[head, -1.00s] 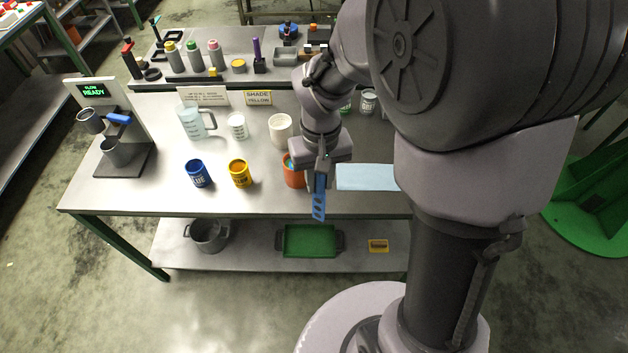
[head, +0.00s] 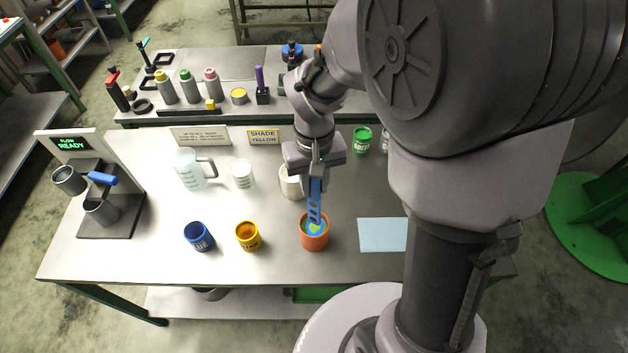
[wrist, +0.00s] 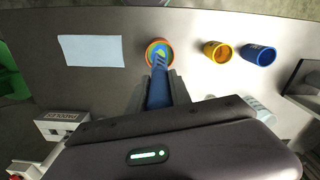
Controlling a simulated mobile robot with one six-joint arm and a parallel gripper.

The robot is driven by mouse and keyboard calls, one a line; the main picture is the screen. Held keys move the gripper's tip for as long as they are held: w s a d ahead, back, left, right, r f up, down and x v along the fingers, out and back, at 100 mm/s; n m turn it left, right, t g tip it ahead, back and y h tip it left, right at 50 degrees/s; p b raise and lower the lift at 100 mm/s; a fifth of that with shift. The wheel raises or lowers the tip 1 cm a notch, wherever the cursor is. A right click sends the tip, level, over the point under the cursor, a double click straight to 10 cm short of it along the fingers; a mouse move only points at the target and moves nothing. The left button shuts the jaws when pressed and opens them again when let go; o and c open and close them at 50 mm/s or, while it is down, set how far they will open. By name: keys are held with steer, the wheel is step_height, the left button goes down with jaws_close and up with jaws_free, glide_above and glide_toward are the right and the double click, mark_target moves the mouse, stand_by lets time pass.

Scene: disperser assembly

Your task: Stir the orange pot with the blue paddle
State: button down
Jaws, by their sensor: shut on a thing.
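The orange pot (head: 314,241) stands upright near the front of the table, with blue, green and yellow patches in its mouth. It also shows in the wrist view (wrist: 150,61). My gripper (head: 316,180) is shut on the blue paddle (head: 315,203) and points it downward. The slotted paddle also shows between the fingers in the wrist view (wrist: 158,90). Its lower end overlaps the pot's mouth in both views. I cannot tell whether the tip is inside the pot or just above it.
A yellow can (head: 248,237) and a blue can (head: 199,237) stand left of the pot. A white cup (head: 291,185) is close behind the paddle. A light blue sheet (head: 383,235) lies to the right. A flow stand (head: 112,220) is at the far left.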

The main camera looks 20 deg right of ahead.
mark_target(314, 209)
step_height(314, 209, down, 10)
steer(key=b, duration=0.8)
steer(key=shift+f, duration=0.25)
